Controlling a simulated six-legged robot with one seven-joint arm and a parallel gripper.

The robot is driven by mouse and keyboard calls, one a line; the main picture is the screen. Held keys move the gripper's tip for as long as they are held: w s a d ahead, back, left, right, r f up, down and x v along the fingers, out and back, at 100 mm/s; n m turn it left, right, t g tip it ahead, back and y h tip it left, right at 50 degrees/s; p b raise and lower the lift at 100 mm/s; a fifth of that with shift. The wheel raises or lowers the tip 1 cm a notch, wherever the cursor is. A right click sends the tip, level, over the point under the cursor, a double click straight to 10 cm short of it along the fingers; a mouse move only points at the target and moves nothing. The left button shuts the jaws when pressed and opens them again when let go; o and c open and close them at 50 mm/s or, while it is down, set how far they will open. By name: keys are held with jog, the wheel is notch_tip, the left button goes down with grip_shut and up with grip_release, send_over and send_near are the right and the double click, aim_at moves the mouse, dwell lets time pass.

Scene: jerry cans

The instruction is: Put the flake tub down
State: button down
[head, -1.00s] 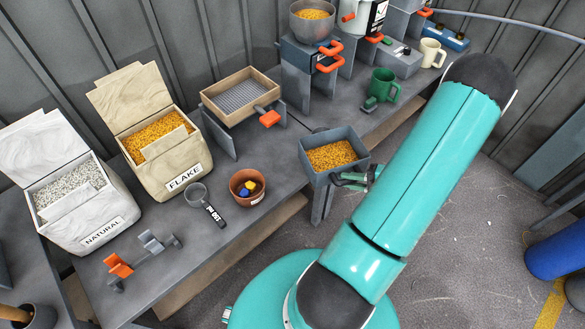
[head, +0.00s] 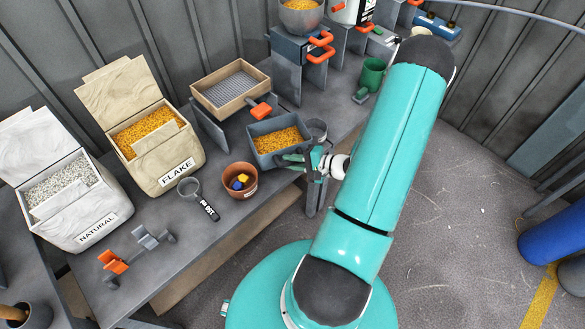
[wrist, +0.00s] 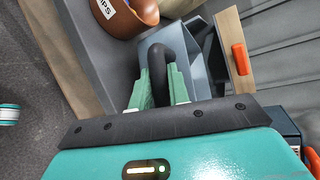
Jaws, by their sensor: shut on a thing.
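The flake tub (head: 277,158) is a blue-grey open tub holding orange flakes. In the head view it is over the bench's front part, right of the terracotta pot; I cannot tell whether it touches the bench top. My gripper (head: 305,162) is at its front right side. In the wrist view my gripper (wrist: 160,92) is shut on the tub's dark looped handle, and the tub's grey-blue wall (wrist: 190,58) shows beyond it. The tub's underside is hidden.
A terracotta pot (head: 240,190) with blue and yellow bits stands close left of the tub. A wooden sieve tray (head: 222,108) stands behind on a stand.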

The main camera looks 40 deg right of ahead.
jog(key=shift+f, duration=1.95)
jog(key=c, duration=1.3)
grip_release()
jog(key=shift+c, duration=0.2)
jog(key=v, duration=1.2)
jog(key=w+a+r+n+g+y, duration=0.1)
jog(key=w+a+r+n+g, duration=0.35)
jog(key=a+r, duration=0.45)
jog(key=w+a+r+n+g, duration=0.3)
jog(key=a+r+n+g, duration=0.35)
jog(key=r, duration=0.35)
jog(key=s+a+r+n+t+h, duration=0.2)
jog(key=s+a+r+h, duration=0.1)
jog(key=a+r, duration=0.4)
jog(key=s+a+r+n+t+h, duration=0.1)
jog(key=s+a+r+n+h, duration=0.2)
jog(key=a+r, duration=0.4)
notch_tip(320, 180, up, 4)
jog(key=shift+f+t+h, duration=0.1)
jog(key=shift+t+h, duration=0.3)
jog(key=shift+h, duration=0.4)
